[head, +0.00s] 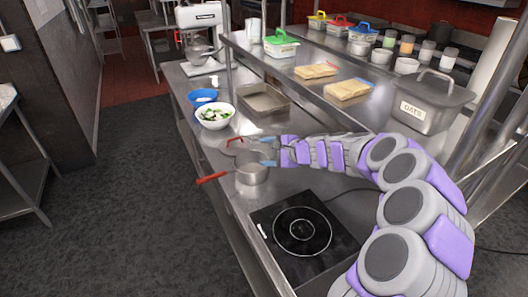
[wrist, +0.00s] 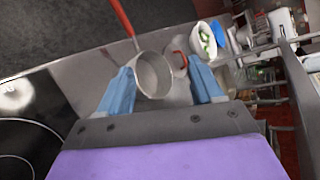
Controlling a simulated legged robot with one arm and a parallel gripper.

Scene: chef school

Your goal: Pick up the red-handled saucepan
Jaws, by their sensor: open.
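The small steel saucepan (head: 252,174) stands on the steel counter beside the black hob, its red handle (head: 212,178) pointing left over the counter's front edge. In the wrist view the saucepan (wrist: 153,75) appears between my two blue fingers, with its red handle (wrist: 122,17) pointing away to the top. My gripper (head: 268,152) is open and empty, just above and beside the saucepan's right side. It also shows open in the wrist view (wrist: 161,64). I cannot tell whether a finger touches the pan.
A second steel pan with a red handle (head: 238,142) sits just behind the saucepan. The hob (head: 302,231) is in front. A white bowl of green-and-white food (head: 215,117), a blue bowl (head: 202,97) and a steel tray (head: 263,99) stand farther back. A raised shelf (head: 305,77) runs along the right.

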